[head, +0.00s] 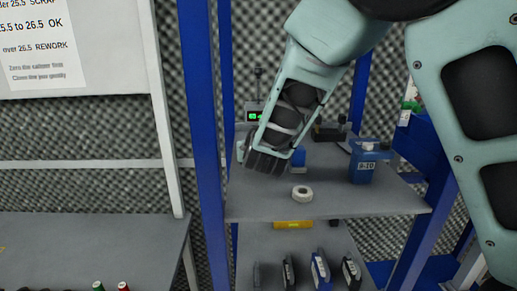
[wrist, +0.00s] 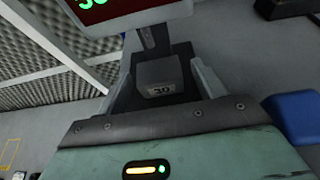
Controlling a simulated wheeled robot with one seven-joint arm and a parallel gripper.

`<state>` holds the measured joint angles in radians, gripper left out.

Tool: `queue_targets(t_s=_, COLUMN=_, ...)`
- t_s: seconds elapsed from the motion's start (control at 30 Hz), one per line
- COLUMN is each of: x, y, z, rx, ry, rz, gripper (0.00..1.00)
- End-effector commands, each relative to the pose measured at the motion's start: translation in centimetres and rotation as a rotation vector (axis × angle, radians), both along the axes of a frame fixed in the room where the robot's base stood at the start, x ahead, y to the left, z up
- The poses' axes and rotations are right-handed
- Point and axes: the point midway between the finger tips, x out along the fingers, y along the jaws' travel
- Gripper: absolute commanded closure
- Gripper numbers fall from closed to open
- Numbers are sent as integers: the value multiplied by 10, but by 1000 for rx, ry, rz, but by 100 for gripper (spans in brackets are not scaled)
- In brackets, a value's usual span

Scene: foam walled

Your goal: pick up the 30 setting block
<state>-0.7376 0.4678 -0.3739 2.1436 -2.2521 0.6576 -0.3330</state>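The 30 setting block (wrist: 161,88) is a small grey block marked "30" in the wrist view. It sits between the two fingers of my gripper (wrist: 165,72), which stand apart on its left and right. A gap shows at least on its right side, so the fingers do not look closed on it. Whether the block touches the left finger I cannot tell. In the head view my wrist hangs over the back left of the upper shelf and hides the block and the fingertips.
A display with green digits (wrist: 100,8) stands just beyond the block. A blue object (wrist: 297,116) lies right of my gripper. On the shelf (head: 250,206) are a white ring (head: 302,193) and a blue labelled bin (head: 362,169). A blue post (head: 203,120) rises at left.

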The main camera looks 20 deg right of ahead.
Motion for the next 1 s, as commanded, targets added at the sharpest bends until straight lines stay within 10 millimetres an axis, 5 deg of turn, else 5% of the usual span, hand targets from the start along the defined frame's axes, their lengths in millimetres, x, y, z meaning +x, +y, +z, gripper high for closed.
queue_targets(t_s=0.03, x=0, y=0, z=0, rx=0, ry=0, rz=0, gripper=46)
queue_targets(t_s=0.2, x=0, y=0, z=0, rx=0, ry=0, rz=0, gripper=90)
queue_targets(t_s=0.73, x=0, y=0, z=17, rx=4, ry=-7, rz=0, gripper=90)
queue_targets(t_s=1.0, x=-61, y=15, z=13, rx=4, ry=-3, rz=5, gripper=90)
